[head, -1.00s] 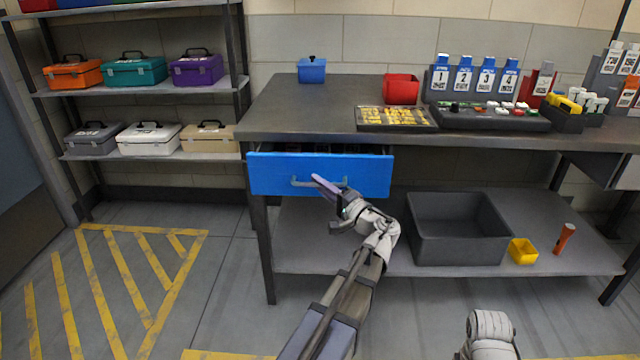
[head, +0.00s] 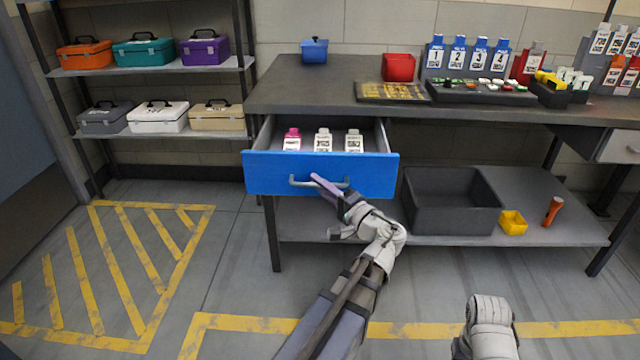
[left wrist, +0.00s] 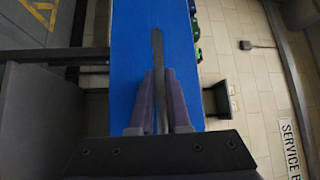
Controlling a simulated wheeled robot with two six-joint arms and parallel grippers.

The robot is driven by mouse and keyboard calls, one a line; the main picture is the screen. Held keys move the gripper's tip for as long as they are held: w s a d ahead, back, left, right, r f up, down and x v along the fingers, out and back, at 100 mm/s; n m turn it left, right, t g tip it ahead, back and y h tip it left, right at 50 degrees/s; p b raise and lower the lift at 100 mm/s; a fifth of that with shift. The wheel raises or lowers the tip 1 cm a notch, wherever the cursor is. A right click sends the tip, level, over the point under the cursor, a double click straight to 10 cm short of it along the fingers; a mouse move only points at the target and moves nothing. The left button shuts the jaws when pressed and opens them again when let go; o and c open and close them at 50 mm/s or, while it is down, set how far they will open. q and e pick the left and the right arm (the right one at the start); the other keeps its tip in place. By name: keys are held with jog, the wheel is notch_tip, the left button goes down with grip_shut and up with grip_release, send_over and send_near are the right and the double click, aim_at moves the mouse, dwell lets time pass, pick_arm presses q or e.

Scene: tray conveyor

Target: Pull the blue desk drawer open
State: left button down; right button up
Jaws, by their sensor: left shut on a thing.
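The blue desk drawer (head: 275,175) stands well out from under the desk in the head view, with its inside showing. Inside it stand a pink-capped bottle (head: 292,140) and two white bottles (head: 323,141). Its grey bar handle (head: 303,183) runs across the front. My left gripper (head: 318,181) is at the handle and shut on it. In the left wrist view the gripper's two purple fingers (left wrist: 158,100) close on the grey handle (left wrist: 157,48) in front of the blue drawer face (left wrist: 130,50). My right gripper is out of view; only part of that arm shows.
The desktop (head: 300,90) holds a blue box (head: 314,50), a red bin (head: 398,67) and a tray of yellow pieces (head: 393,92). On the lower shelf are a grey crate (head: 450,215), a yellow bin (head: 513,223) and an orange flashlight (head: 553,211). The floor in front is clear.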

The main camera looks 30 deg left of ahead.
pick_arm(q)
jog(key=c, duration=0.9)
grip_release()
jog(key=shift+d, duration=0.1)
jog(key=b+v, duration=0.1)
jog(key=v, duration=0.6)
jog(key=shift+d, duration=0.35)
